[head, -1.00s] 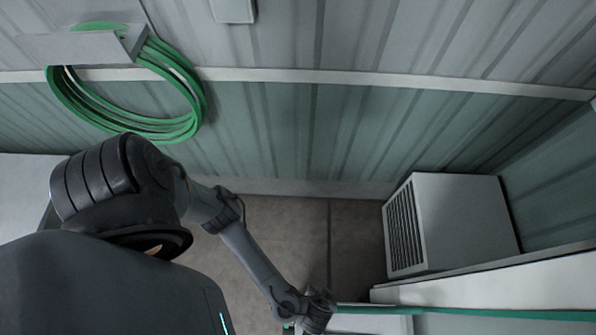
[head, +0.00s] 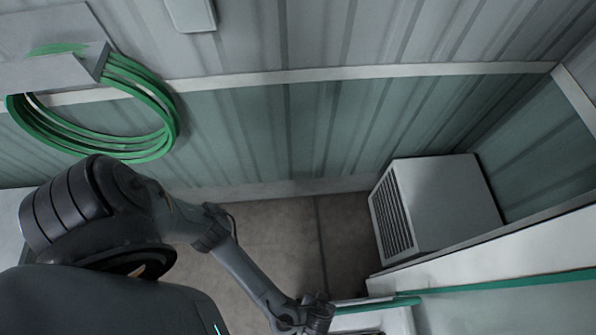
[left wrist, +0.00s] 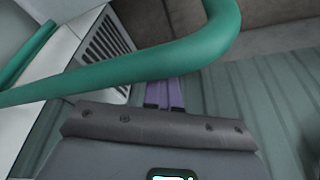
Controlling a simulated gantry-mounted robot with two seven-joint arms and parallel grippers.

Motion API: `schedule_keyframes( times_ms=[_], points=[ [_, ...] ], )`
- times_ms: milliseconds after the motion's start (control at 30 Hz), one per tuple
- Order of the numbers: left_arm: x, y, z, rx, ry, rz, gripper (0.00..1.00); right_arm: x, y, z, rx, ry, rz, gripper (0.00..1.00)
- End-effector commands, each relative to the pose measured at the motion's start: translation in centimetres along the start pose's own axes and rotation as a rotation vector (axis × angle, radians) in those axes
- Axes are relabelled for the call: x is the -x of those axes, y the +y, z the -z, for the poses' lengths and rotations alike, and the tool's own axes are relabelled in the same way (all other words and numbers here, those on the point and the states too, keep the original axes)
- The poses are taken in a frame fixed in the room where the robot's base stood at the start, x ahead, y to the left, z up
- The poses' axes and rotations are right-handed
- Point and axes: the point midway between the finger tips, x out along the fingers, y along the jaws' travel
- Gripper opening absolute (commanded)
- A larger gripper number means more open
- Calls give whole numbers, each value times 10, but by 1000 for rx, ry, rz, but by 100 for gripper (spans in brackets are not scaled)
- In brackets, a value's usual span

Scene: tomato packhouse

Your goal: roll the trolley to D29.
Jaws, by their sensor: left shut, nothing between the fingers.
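A green tube with a rounded bend, which looks like the trolley's handle (left wrist: 120,72), crosses the left wrist view close to the camera. In the head view a green tube (head: 385,304) shows at the bottom, beside my left wrist. The rest of the trolley is out of view or cannot be told apart. My left gripper (left wrist: 165,96) has its purple fingers together, with nothing between them. The green tube passes in front of the fingertips in the left wrist view; I cannot tell whether they touch. No D29 marking shows. My right gripper is not in view.
A white louvred box (head: 440,210) stands on the floor in the corner by the ribbed wall (head: 300,130). A coiled green hose (head: 150,150) hangs on the wall at left. A white ledge with a green strip (head: 520,280) runs along the right. Bare floor (head: 285,235) lies between.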

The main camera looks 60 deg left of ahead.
Motion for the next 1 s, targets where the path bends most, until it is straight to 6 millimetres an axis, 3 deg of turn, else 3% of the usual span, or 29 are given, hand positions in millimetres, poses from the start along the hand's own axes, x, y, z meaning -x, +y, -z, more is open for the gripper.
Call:
schedule_keyframes(
  times_ms=[333,1000],
  points=[
    [6,10,-18,-6,-5,-4,0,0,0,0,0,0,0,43],
    [0,-1,1,-3,-3,-3,0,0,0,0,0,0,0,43]
  ],
)
